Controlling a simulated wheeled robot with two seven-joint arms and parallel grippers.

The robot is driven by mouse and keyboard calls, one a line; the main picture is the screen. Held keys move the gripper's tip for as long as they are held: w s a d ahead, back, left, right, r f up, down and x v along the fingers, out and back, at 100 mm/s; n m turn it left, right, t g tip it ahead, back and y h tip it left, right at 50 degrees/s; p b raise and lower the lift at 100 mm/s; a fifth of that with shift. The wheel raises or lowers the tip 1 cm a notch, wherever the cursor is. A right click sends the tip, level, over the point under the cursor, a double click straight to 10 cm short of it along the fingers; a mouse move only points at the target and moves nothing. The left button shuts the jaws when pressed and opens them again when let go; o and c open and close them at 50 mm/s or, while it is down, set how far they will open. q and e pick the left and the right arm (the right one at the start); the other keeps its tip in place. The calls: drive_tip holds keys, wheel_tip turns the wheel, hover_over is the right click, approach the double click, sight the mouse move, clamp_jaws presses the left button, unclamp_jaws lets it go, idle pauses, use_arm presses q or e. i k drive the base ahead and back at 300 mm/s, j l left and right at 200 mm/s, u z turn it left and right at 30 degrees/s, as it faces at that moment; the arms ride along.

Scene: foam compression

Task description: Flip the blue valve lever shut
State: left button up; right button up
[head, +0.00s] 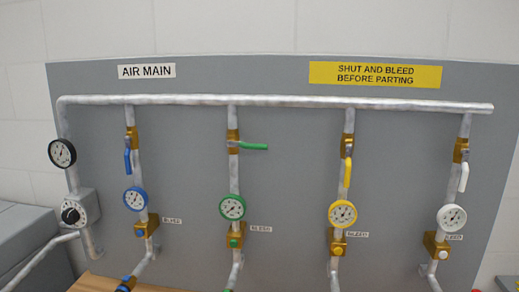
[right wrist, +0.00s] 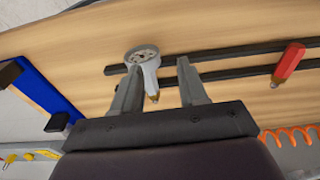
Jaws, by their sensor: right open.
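The blue valve lever (head: 127,161) hangs down along its pipe, below a brass valve body (head: 130,138), on the leftmost drop of the grey panel. A blue-rimmed gauge (head: 136,199) sits below it. Neither gripper shows in the head view, so nothing of mine is near the lever there. In the right wrist view my right gripper (right wrist: 158,88) is open, its two fingers apart. A white-faced gauge tool (right wrist: 145,62) with a brass tip lies on the wooden surface by the fingers, with its tip in line with the gap. I cannot tell whether the fingers touch it.
The green lever (head: 253,147) points sideways to the right; the yellow lever (head: 347,172) and white lever (head: 464,177) hang down. A black-rimmed gauge (head: 62,153) and regulator knob (head: 72,213) are at left. A red-handled tool (right wrist: 289,62) and dark rails (right wrist: 225,58) lie on the bench.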

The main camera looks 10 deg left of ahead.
sight(128, 164)
drive_tip(key=j+u, duration=0.15)
drive_tip(key=j, duration=0.3)
drive_tip(key=i+j+u, duration=0.2)
drive_tip(key=j, duration=0.2)
drive_tip(key=j+u, duration=0.15)
drive_tip(key=j, duration=0.3)
